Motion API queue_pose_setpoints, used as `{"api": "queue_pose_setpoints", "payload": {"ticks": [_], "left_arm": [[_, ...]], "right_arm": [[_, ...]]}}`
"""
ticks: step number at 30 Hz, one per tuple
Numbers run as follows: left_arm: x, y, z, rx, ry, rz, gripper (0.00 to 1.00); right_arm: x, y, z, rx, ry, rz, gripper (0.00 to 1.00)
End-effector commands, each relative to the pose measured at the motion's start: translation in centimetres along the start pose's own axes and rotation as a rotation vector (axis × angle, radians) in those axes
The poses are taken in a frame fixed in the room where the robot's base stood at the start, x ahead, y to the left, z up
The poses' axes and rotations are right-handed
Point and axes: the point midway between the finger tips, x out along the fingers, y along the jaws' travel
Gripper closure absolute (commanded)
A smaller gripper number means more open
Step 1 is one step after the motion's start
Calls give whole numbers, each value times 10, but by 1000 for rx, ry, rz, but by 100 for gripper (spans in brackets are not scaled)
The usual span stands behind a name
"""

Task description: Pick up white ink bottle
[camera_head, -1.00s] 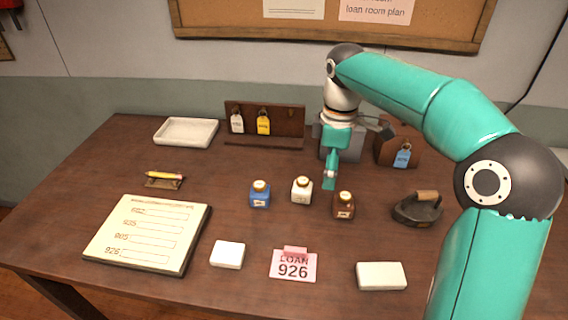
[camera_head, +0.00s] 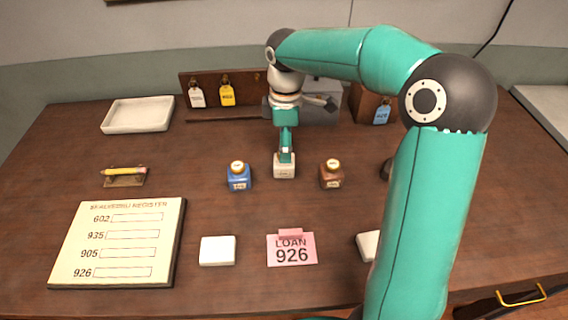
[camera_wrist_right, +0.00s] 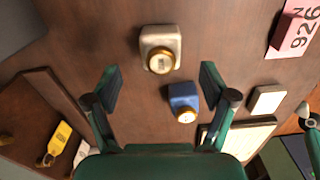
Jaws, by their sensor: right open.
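The white ink bottle (camera_head: 284,171) stands upright on the table between the blue ink bottle (camera_head: 238,176) and the brown ink bottle (camera_head: 332,174). My right gripper (camera_head: 285,150) is just above and behind it in the head view, hiding its cap. In the right wrist view, the right gripper (camera_wrist_right: 161,88) is open, with nothing held. The white bottle (camera_wrist_right: 160,48) with its gold cap lies ahead of the gap between the fingers. The blue bottle (camera_wrist_right: 184,102) is close to the right-hand finger there.
A pink LOAN 926 card (camera_head: 292,250), a white block (camera_head: 217,250) and a register board (camera_head: 119,243) lie in front. A white tray (camera_head: 138,115) and a tag rack (camera_head: 240,88) stand behind. A pencil on a holder (camera_head: 124,176) is at left.

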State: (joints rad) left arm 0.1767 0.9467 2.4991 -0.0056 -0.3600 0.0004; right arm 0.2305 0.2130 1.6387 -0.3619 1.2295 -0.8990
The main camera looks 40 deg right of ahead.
Motion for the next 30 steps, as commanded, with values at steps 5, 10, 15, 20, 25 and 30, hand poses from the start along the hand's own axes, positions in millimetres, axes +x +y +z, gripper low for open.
{"api": "queue_pose_setpoints", "payload": {"ticks": [5, 10, 15, 20, 25, 30], "left_arm": [[1, 0, 0, 0, 0, 0, 60], [0, 0, 0, 0, 0, 0, 60], [-2, 1, 0, 0, 1, 0, 60], [-1, 0, 0, 0, 0, 0, 60], [-1, 0, 0, 0, 0, 0, 60], [-1, 0, 0, 0, 0, 0, 60]], "right_arm": [[16, 0, 0, -1, 0, 1, 17], [27, 0, -1, -1, -1, -1, 17], [52, 0, -4, 0, -2, -3, 17], [67, 0, -5, -1, 0, 0, 17], [69, 0, -5, -1, 0, 1, 17], [69, 0, -5, -2, 0, 1, 32]]}}
